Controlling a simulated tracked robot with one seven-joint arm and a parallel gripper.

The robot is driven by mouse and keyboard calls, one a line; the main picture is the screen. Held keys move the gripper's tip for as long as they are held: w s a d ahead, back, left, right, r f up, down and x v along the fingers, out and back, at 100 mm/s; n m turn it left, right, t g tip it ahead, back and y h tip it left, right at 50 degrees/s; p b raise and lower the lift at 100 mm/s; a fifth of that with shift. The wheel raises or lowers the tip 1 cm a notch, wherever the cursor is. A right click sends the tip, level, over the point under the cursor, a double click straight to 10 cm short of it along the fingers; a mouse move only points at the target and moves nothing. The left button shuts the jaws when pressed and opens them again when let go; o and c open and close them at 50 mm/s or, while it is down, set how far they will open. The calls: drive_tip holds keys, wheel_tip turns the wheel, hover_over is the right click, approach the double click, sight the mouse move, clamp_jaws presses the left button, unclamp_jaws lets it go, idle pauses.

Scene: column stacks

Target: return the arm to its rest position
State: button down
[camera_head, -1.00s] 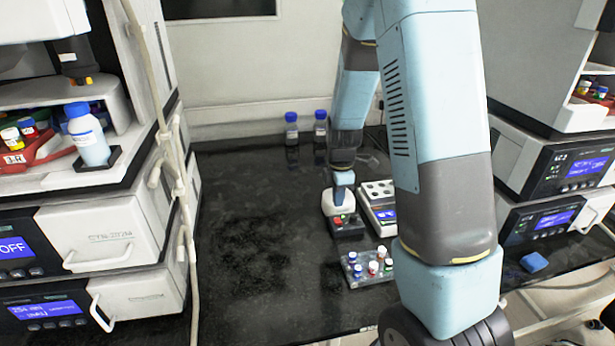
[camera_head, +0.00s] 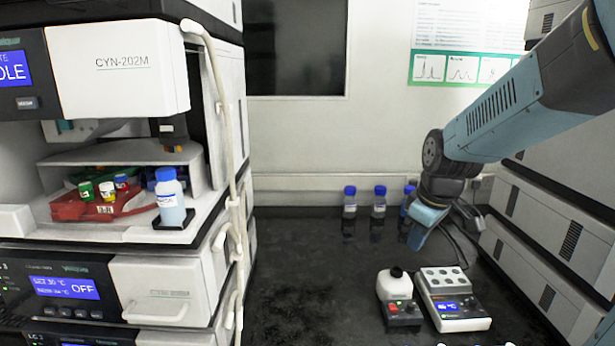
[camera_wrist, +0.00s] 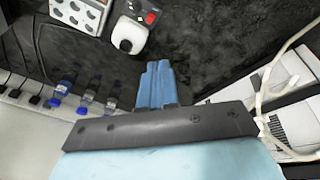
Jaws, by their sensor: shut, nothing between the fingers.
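My arm (camera_head: 500,105) is blue and grey and comes in from the upper right of the head view. My gripper (camera_head: 419,238) points down in front of the back wall, above the bench and near the blue-capped bottles. In the wrist view my gripper (camera_wrist: 158,70) shows its two blue fingers together, with nothing between them. The bench lies open beneath the fingers.
Blue-capped bottles (camera_head: 350,202) stand along the back wall. A small mixer (camera_head: 396,290) and a white block heater (camera_head: 450,295) stand below my gripper. Instrument stacks (camera_head: 150,285) flank the bench on both sides. The black bench (camera_head: 300,280) is clear at left centre.

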drive_tip(key=s+r+m+t, duration=0.2)
drive_tip(key=s+r+m, duration=0.6)
drive_tip(key=s, duration=0.6)
drive_tip(key=shift+r+m+t+h, duration=0.3)
drive_tip(key=shift+r+h, duration=0.1)
drive_tip(key=shift+r, duration=0.15)
drive_tip(key=shift+s, duration=0.15)
idle(0.5)
